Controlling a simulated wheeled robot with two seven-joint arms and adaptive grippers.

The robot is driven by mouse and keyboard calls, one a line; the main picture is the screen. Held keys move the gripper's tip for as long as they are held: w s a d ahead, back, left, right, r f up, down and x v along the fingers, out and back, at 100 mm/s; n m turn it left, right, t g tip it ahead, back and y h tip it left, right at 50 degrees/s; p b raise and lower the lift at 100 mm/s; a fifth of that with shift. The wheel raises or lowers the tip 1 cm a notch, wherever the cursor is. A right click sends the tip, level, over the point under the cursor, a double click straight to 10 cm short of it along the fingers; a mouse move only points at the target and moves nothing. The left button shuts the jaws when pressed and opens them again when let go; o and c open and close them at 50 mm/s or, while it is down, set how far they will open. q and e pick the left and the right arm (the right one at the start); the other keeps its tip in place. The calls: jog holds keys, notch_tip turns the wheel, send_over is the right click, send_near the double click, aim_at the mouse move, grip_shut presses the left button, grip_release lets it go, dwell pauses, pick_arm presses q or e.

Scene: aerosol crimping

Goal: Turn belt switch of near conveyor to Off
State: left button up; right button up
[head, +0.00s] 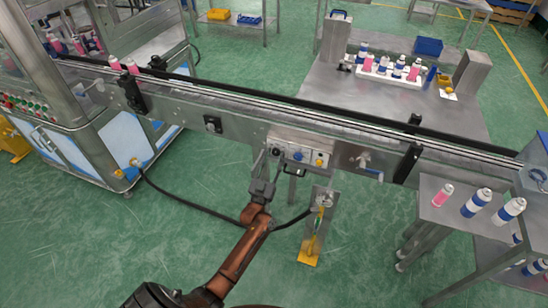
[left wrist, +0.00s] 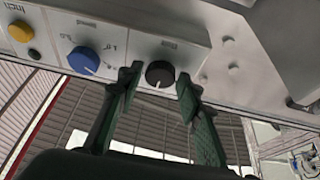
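The near conveyor (head: 235,118) runs across the head view, with a grey control box (head: 300,148) on its front side. In the head view the left gripper (head: 266,163) is at the box's left end. My right gripper is not in view.
Pink and white cans (head: 122,65) stand on the belt at the upper left, beside a machine cabinet (head: 100,140). A table (head: 440,115) with a can tray is behind the conveyor. A side stand (head: 430,210) with cans is at right. Black cable (head: 190,203) hangs below the conveyor.

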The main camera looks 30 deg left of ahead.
pick_arm(q)
jog(key=c, duration=0.8)
jog(key=shift+c, duration=0.2)
